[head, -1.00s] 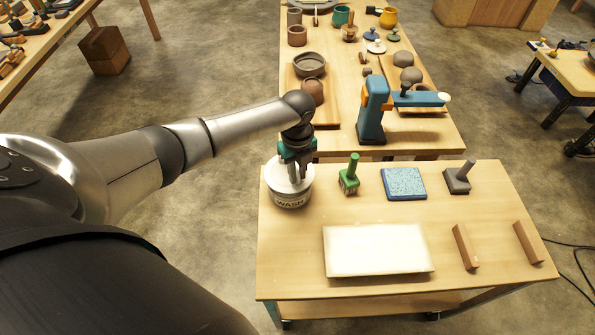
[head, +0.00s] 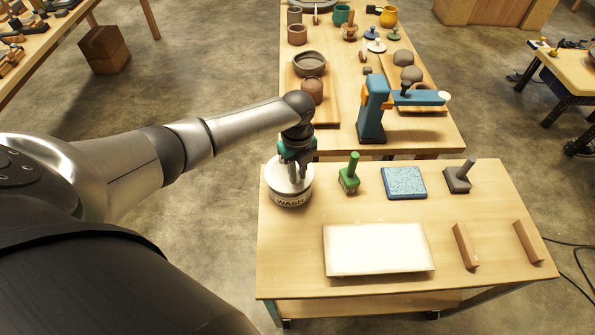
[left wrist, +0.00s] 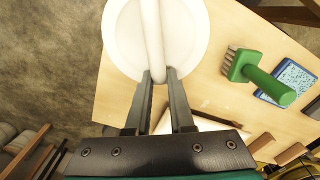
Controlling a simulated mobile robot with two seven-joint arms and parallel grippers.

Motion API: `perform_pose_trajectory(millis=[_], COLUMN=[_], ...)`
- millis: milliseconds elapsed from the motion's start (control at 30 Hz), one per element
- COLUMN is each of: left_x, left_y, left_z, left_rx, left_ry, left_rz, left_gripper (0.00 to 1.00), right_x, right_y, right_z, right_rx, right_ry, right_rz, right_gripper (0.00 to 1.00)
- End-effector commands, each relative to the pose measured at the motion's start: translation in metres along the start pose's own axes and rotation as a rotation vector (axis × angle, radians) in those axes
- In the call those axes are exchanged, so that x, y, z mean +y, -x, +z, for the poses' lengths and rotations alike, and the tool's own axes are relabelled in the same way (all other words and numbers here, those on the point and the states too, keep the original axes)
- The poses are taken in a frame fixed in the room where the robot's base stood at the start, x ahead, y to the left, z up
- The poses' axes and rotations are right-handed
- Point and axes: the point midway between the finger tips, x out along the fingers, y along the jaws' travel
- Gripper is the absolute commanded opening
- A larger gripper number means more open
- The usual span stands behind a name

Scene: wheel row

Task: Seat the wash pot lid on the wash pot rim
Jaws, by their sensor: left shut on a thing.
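The wash pot (head: 291,200), a pale pot marked "WASH", stands at the far left corner of the near table. The white round lid (head: 273,180) is over the pot's mouth; it also shows in the left wrist view (left wrist: 192,45). From these views I cannot tell whether it is fully down on the rim all round. My left gripper (head: 292,178) points down over the lid and is shut on its white handle (left wrist: 152,35). The pot itself is hidden under the lid in the left wrist view. My right gripper is not in view.
A green brush (head: 349,176) stands just right of the pot, then a blue sponge (head: 404,183) and a grey-handled tool (head: 459,178). A white slab (head: 378,249) and two wooden blocks lie nearer. A blue-armed device (head: 373,110) stands on the table behind.

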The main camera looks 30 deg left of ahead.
Motion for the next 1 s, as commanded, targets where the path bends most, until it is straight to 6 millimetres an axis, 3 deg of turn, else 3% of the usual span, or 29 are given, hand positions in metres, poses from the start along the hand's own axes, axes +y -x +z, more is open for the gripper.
perform_pose_trajectory(millis=[1000], left_x=[0.0], left_y=[-0.016], left_z=[0.0], left_rx=[0.0], left_ry=[0.0], left_rz=[0.0], left_gripper=[0.0], right_x=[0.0], right_y=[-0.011], right_z=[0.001], right_rx=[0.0], right_ry=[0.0], right_rz=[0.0], right_gripper=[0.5])
